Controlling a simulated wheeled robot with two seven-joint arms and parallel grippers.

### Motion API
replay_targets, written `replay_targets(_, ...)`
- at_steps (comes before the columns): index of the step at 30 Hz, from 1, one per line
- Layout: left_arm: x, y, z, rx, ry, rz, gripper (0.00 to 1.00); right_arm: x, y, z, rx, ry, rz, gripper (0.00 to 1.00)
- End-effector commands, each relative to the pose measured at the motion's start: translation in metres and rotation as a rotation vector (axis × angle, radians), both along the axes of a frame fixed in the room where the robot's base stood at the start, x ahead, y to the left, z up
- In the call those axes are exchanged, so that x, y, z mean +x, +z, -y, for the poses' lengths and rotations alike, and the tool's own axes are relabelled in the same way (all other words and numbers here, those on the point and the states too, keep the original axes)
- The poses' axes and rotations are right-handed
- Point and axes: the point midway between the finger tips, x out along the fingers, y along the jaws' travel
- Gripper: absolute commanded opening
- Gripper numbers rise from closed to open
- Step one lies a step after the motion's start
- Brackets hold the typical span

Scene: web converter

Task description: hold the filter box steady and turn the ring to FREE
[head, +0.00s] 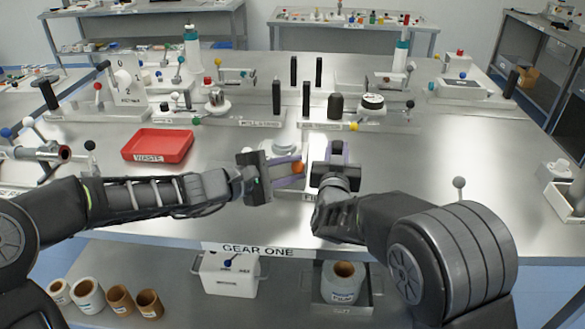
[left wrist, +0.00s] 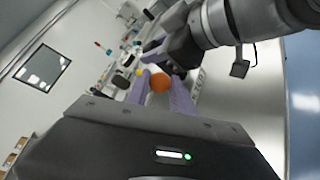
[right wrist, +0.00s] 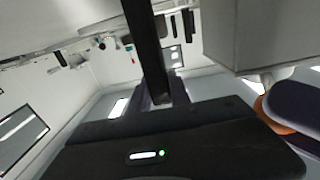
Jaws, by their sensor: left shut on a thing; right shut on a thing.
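The filter box appears as a grey block (right wrist: 262,38) at the upper right of the right wrist view. In the head view it is mostly hidden behind my grippers, and part of a label (head: 308,197) beginning "FI" shows below them. My left gripper (head: 297,169) is shut on an orange rounded piece (left wrist: 159,83), seen between its purple fingers; whether this belongs to the ring I cannot tell. My right gripper (head: 337,153) is shut on a dark upright bar (right wrist: 148,50), beside the grey block. Ring markings are not readable.
A red waste tray (head: 158,146) lies to the left. Several fixtures with black posts (head: 306,100) stand behind the grippers. A shelf below holds a white box (head: 230,275) and several rolls (head: 88,294).

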Motion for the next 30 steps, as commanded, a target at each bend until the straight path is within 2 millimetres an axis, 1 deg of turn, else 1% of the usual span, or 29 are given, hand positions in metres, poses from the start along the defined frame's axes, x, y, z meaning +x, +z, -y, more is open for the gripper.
replay_targets(1, 0.000, -0.002, 0.000, 0.001, -0.001, -0.001, 0.00, -0.002, -0.014, 0.000, -0.003, 0.001, -0.029, 0.00)
replay_targets(11, 0.000, -0.002, 0.000, 0.001, -0.004, -0.001, 0.00, -0.002, -0.014, 0.000, -0.003, 0.001, -0.029, 0.00)
replay_targets(17, 0.001, 0.000, -0.004, -0.005, -0.037, 0.007, 0.00, -0.002, -0.014, 0.000, -0.003, 0.001, -0.029, 0.00)
replay_targets(23, 0.000, 0.002, -0.013, -0.005, -0.130, 0.011, 0.00, -0.002, -0.014, 0.000, -0.003, 0.002, -0.028, 0.00)
replay_targets(30, -0.002, 0.001, -0.030, -0.002, -0.305, 0.009, 0.00, -0.002, -0.014, 0.000, -0.003, 0.001, -0.028, 0.00)
